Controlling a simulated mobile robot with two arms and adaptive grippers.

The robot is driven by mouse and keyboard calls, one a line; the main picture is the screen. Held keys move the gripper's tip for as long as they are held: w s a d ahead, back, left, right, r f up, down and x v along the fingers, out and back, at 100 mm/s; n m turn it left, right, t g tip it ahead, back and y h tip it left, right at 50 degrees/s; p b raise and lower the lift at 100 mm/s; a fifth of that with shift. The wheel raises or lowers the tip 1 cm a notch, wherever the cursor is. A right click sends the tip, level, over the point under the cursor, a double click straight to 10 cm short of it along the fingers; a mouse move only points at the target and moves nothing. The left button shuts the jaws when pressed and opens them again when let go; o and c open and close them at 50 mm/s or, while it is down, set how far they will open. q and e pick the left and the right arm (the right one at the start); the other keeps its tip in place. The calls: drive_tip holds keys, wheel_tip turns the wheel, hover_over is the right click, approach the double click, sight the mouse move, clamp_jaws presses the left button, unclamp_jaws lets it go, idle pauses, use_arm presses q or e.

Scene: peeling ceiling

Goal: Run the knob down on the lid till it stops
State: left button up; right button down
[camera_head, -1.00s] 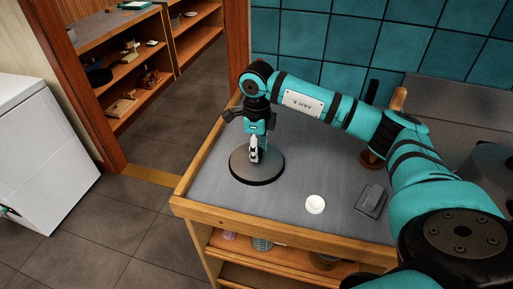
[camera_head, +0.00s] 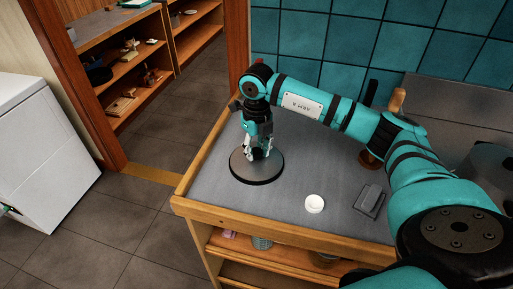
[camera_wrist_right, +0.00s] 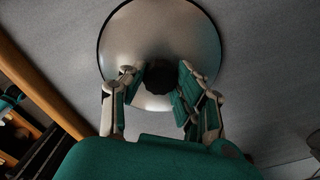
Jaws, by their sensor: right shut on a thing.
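The round metal lid (camera_head: 243,172) lies flat on the grey counter top. In the right wrist view the lid (camera_wrist_right: 118,42) fills the upper middle, with the dark knob (camera_wrist_right: 159,76) at its centre. My right gripper (camera_head: 257,153) points down over the lid. Its two fingers are on either side of the knob and shut on it. How far the knob is from the lid's surface cannot be told. My left gripper is not in view.
A brown wooden item (camera_head: 369,160) is behind my right arm. The counter's wooden edge (camera_head: 270,223) runs along the front. Bare counter surrounds the lid.

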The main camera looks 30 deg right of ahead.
drive_tip(key=c, duration=1.3)
unclamp_jaws()
drive_tip(key=shift+s+a+f, duration=0.1)
drive_tip(key=shift+s+f, duration=0.05)
drive_tip(key=shift+f, duration=0.15)
drive_tip(key=shift+c, duration=0.2)
drive_tip(key=o, duration=0.5)
drive_tip(key=shift+c, duration=0.2)
drive_tip(key=shift+r, duration=0.15)
drive_tip(key=shift+r, duration=0.15)
drive_tip(key=shift+r, duration=0.2)
